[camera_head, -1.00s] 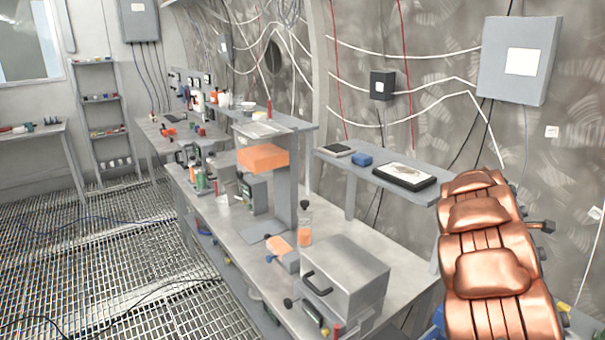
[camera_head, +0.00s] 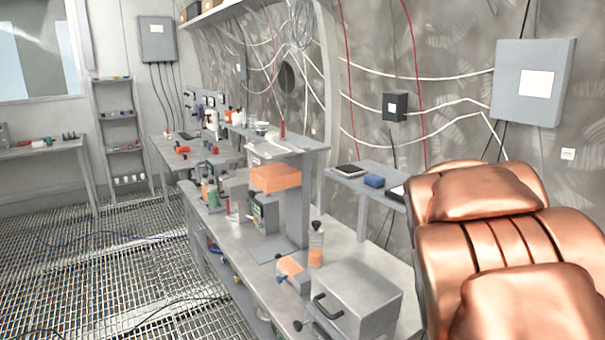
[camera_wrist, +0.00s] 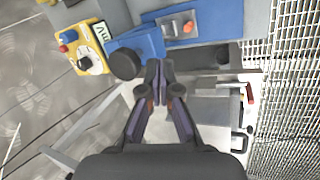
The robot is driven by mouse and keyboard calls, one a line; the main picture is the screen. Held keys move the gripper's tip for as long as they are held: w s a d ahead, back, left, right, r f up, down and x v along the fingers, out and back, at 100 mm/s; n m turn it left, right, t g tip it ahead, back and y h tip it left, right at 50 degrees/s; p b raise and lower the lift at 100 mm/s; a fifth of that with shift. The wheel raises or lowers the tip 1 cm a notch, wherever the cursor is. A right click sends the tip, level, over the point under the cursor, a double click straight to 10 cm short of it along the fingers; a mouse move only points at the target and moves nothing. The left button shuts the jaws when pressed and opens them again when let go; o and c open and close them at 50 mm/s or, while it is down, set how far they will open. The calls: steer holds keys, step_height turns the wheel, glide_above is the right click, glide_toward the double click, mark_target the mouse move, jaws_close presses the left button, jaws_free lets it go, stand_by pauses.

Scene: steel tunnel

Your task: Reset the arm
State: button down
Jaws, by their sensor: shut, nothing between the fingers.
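In the wrist view my gripper (camera_wrist: 160,82) points into the picture from below, with its two dark fingertips together and nothing between them. Beyond the tips lies a blue block-like device (camera_wrist: 150,43) with a round black knob. I cannot tell the gap between the fingers and this device. In the head view my gripper does not show.
The workbench (camera_head: 268,240) holds a grey box (camera_head: 355,300) and an orange block (camera_head: 275,178) on a stand. A copper-coloured padded form (camera_head: 490,235) hides the right side. The grating floor (camera_head: 110,270) at left looks clear except for cables. A yellow meter (camera_wrist: 82,48) shows at the wrist view's upper left.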

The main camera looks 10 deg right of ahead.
steer(key=s+a+f+y, duration=0.2)
steer(key=s+a, duration=0.6)
steer(key=a, duration=0.3)
steer(key=s+a+f+m+g+y, duration=0.1)
steer(key=s+a+f+y, duration=0.1)
steer(key=s+a, duration=0.7)
steer(key=a, duration=0.3)
steer(key=shift+s, duration=0.2)
